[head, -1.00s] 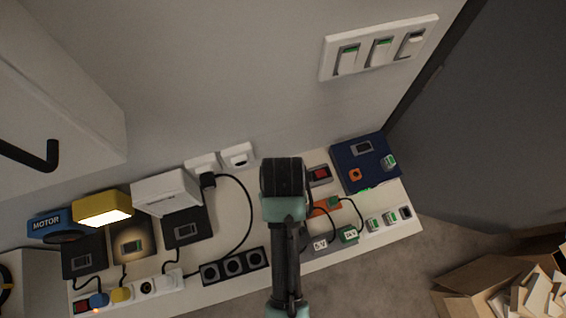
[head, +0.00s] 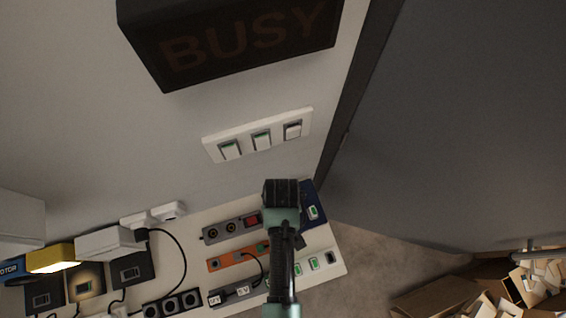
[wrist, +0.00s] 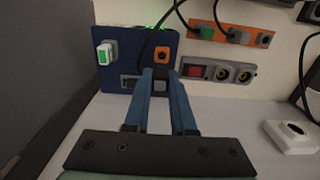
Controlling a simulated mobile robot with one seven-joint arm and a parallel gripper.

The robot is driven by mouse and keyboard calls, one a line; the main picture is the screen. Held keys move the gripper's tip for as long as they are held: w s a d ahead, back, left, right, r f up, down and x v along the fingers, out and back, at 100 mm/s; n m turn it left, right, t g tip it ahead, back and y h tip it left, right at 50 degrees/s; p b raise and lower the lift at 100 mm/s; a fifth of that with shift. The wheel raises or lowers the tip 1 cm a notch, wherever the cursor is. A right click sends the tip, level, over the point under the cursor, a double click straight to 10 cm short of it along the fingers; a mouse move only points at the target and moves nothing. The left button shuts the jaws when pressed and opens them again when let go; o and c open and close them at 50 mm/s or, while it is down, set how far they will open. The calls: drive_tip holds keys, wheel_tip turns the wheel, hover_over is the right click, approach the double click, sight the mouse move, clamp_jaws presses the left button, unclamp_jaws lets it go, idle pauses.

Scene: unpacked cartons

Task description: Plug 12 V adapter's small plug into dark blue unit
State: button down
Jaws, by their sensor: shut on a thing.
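The dark blue unit (wrist: 125,45) stands ahead in the wrist view, with an orange-rimmed round socket (wrist: 162,55), a lit green switch (wrist: 104,53) and a partly covered display (wrist: 128,82). In the head view the unit (head: 314,205) shows only partly behind my arm. My gripper (wrist: 163,74) has its two blue fingers nearly together just below the socket in the picture. It is shut on the small plug, which is mostly hidden by the fingers. A black cable (wrist: 150,42) runs down to the fingertips. I cannot tell whether the plug touches the unit.
Beside the unit are a grey strip (wrist: 215,70) with a red switch and round sockets, and an orange strip (wrist: 235,31) with plugs and cables. Labelled adapters (head: 243,291) sit lower on the board. A white wall socket (wrist: 290,136) is at lower right in the wrist view.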

drive_tip(key=shift+s+a+f+b, duration=0.1)
drive_tip(key=shift+a+f+b, duration=0.15)
drive_tip(key=shift+f+b, duration=0.6)
wheel_tip(320, 180, down, 4)
drive_tip(key=b, duration=0.4)
drive_tip(key=shift+d+r+p, duration=0.1)
drive_tip(key=shift+r+p, duration=0.05)
drive_tip(key=shift+p, duration=0.4)
idle(0.4)
drive_tip(key=shift+f, duration=0.8)
idle(1.6)
drive_tip(key=c, duration=0.7)
unclamp_jaws()
drive_tip(key=shift+r, duration=0.1)
